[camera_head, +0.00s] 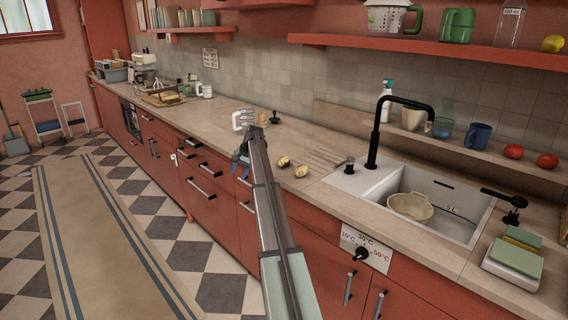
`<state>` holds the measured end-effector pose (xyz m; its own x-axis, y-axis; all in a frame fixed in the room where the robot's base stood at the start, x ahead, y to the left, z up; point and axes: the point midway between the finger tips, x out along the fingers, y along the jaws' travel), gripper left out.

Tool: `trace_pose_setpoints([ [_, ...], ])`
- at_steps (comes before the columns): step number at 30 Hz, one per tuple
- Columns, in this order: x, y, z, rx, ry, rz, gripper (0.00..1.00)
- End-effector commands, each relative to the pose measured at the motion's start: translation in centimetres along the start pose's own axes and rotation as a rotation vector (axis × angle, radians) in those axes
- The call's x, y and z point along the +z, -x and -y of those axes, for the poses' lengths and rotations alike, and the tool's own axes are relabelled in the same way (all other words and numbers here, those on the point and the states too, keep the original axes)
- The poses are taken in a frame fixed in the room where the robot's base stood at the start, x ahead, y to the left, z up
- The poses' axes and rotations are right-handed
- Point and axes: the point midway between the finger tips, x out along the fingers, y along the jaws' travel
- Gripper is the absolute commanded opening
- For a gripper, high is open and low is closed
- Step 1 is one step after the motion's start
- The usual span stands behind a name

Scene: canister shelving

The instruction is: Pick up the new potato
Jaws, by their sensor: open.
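Two small roundish things that look like potatoes lie on the counter left of the sink. The left potato (283,162) is yellowish with dark patches. The right potato (301,171) is close beside it and looks similar; I cannot tell from their look which is the new potato. My gripper (241,166) is at the far end of my arm, at the counter's front edge, left of both potatoes and apart from them. It is small and partly hidden by the arm, and its jaws are open with nothing seen in them.
A white rack-like thing (243,119) stands on the counter behind my gripper. A small dark item (275,118) stands near the wall. The sink (455,218) holds a beige bowl (410,207), with a black tap (376,135) behind. The counter (300,140) around the potatoes is mostly clear.

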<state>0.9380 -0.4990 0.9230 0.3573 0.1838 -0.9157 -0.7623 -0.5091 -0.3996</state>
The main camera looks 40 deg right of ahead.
Motion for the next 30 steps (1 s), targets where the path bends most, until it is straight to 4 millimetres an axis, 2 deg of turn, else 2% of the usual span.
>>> trace_pose_setpoints([
  [1,-2.8,3.6,-0.4,-0.013,-0.023,-0.020,0.49],
  [2,-4.0,5.5,-0.9,-0.019,-0.036,-0.029,0.49],
  [3,-5.5,8.3,-2.0,-0.025,-0.056,-0.040,0.49],
  [6,-8.0,13.8,-5.5,-0.033,-0.100,-0.050,0.49],
  [9,-9.4,18.0,-9.3,-0.031,-0.136,-0.052,0.49],
  [13,-10.3,21.8,-13.3,-0.027,-0.170,-0.049,0.49],
  [15,-10.6,23.2,-14.9,-0.026,-0.183,-0.047,0.49],
  [18,-10.7,24.3,-16.2,-0.024,-0.193,-0.044,0.49],
  [21,-10.8,24.5,-16.7,-0.023,-0.197,-0.042,0.49],
  [26,-10.8,23.4,-16.7,-0.023,-0.197,-0.042,0.49],
  [30,-10.8,21.2,-16.6,-0.022,-0.197,-0.041,0.49],
])
